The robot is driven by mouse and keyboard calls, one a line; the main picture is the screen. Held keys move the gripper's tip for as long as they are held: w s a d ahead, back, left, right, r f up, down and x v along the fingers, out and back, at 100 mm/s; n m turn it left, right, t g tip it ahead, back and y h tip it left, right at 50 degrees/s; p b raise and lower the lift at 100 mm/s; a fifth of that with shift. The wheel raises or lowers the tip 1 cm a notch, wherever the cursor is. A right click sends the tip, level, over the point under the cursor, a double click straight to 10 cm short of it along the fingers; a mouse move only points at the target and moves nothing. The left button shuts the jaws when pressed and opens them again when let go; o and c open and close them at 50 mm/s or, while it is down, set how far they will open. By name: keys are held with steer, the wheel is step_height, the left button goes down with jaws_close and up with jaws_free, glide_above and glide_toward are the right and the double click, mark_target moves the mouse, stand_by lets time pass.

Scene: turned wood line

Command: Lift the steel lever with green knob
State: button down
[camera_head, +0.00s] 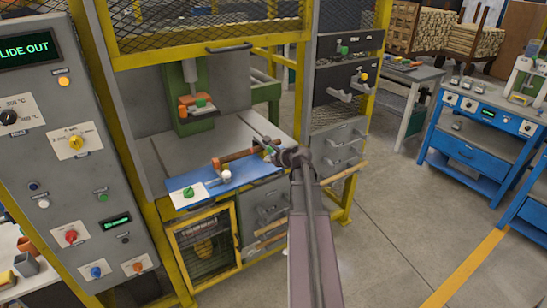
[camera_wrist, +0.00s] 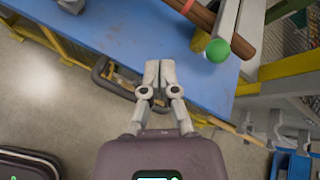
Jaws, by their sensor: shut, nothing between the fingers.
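The green knob (camera_wrist: 217,51) shows in the wrist view at upper right, beyond and to the right of my fingertips. A grey steel bar (camera_wrist: 228,18), which looks like its lever, runs up from the knob to the top edge. In the head view a small green knob (camera_head: 268,151) shows just left of my gripper (camera_head: 274,149); my gripper partly hides that area. In the wrist view my gripper (camera_wrist: 160,66) is shut and empty, its fingers together over the edge of the blue bench. It is apart from the knob.
A brown wooden bar (camera_wrist: 205,16) lies beside the lever over the blue bench top (camera_wrist: 110,28). A yellow rail (camera_wrist: 288,68) runs right of the knob. Another green knob (camera_head: 188,191) sits on a white plate at the bench's left. Open floor (camera_head: 395,215) lies right.

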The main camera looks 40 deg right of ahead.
steer(key=s+d+m+h, duration=0.2)
steer(key=d+m, duration=0.4)
steer(key=m, duration=0.1)
steer(key=shift+s+d, duration=0.2)
steer(key=shift+s, duration=0.1)
steer(key=b+x, duration=0.4)
steer(key=x, duration=0.4)
steer(key=shift+d+f, duration=0.1)
steer(key=shift+f, duration=0.1)
steer(key=shift+b+x, duration=0.5)
steer(key=shift+x, duration=0.4)
steer(key=shift+r, duration=0.25)
